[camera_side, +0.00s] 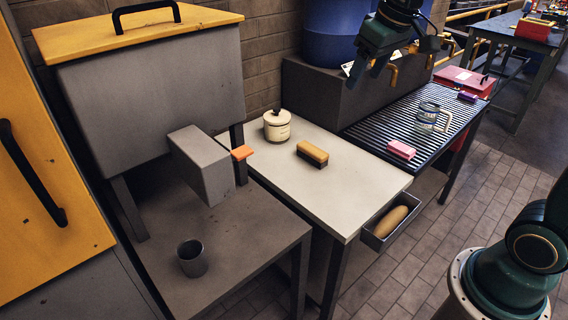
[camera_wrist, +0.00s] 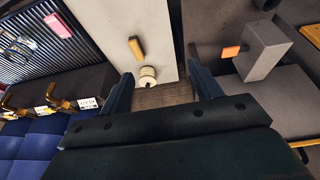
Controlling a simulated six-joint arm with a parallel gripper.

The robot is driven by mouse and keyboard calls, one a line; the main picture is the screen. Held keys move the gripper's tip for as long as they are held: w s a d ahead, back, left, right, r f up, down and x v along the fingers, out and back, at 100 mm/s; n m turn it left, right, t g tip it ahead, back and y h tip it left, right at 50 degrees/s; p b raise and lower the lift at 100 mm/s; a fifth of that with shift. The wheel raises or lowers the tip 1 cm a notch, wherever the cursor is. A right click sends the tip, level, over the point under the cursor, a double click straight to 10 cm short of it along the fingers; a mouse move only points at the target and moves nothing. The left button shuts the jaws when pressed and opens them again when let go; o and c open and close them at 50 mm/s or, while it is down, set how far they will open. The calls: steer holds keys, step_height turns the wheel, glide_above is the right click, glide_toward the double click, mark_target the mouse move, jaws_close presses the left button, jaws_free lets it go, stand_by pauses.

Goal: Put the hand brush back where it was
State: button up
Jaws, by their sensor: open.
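The hand brush (camera_side: 312,153), a block with a tan top and dark sides, lies on the pale table (camera_side: 345,195), in front and to the right of a cream lidded jar (camera_side: 277,126). The wrist view also shows the brush (camera_wrist: 136,48) on the pale table, beyond the jar (camera_wrist: 148,75). My gripper (camera_side: 366,71) is open and empty, high above the back of the benches, well away from the brush. In the wrist view its two fingers (camera_wrist: 163,76) stand apart with nothing between them.
An open tray (camera_side: 369,238) holding a rounded tan object hangs at the table's front right edge. A ribbed black bench (camera_side: 381,130) carries a pink block (camera_side: 402,149) and a glass mug (camera_side: 428,118). A grey box with an orange tab (camera_side: 242,153) juts out left.

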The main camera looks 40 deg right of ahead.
steer(key=s+a+f, duration=0.2)
steer(key=s, duration=0.7)
steer(key=s+a+f+t, duration=0.1)
steer(key=s+a+f, duration=0.1)
steer(key=s, duration=0.8)
steer(key=shift+s+t, duration=0.3)
